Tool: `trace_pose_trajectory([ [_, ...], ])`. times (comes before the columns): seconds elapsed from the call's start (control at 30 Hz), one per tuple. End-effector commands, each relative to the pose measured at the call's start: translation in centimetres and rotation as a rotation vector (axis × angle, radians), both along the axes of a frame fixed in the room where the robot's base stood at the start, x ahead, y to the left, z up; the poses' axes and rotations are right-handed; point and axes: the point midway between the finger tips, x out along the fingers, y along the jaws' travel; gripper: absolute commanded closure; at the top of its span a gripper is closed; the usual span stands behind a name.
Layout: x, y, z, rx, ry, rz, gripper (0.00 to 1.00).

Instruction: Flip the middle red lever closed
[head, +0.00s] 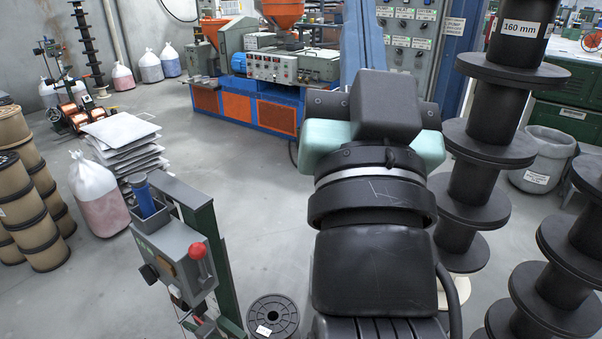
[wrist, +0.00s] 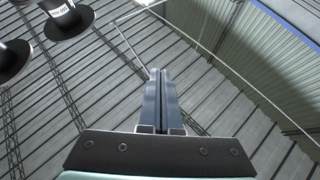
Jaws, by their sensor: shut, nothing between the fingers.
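One red lever with a round ball knob (head: 197,251) shows in the head view, on a grey control box (head: 165,255) at the lower left, fixed to a green post. No row of several red levers is visible, so I cannot tell whether this is the middle one. My gripper (wrist: 161,72) shows in the wrist view with its two fingers together and nothing between them. It points up toward the ceiling, away from the box. In the head view my arm stands at the centre right, well to the right of the lever, and hides the gripper's fingers.
Tall stacks of black spools (head: 478,150) stand close to the right of my arm. A single black spool (head: 273,318) is on the floor at the bottom. A blue and orange machine (head: 270,85) stands at the back. Grey floor lies open between the box and the machine.

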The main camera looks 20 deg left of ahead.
Motion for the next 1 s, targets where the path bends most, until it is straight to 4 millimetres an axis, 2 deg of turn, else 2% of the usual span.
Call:
trace_pose_trajectory([
  [0.03,2.4,1.9,-4.5,0.042,0.107,0.107,1.00],
  [0.07,3.5,3.0,-7.0,0.078,0.172,0.178,1.00],
  [0.1,4.8,4.6,-10.5,0.132,0.260,0.270,1.00],
  [0.17,6.1,6.8,-15.7,0.229,0.393,0.403,1.00],
  [0.2,6.5,8.2,-19.2,0.300,0.480,0.484,1.00],
  [0.3,6.6,11.1,-26.8,0.487,0.673,0.653,1.00],
  [0.4,5.8,13.1,-32.7,0.665,0.826,0.770,1.00],
  [0.43,5.6,13.5,-34.1,0.712,0.862,0.796,1.00],
  [0.5,4.9,14.3,-36.7,0.804,0.928,0.842,1.00],
  [0.6,4.3,14.9,-38.8,0.889,0.984,0.879,1.00],
  [0.73,4.0,15.1,-39.6,0.929,1.006,0.895,1.00],
  [1.0,4.1,15.1,-39.5,0.927,1.005,0.895,1.00],
])
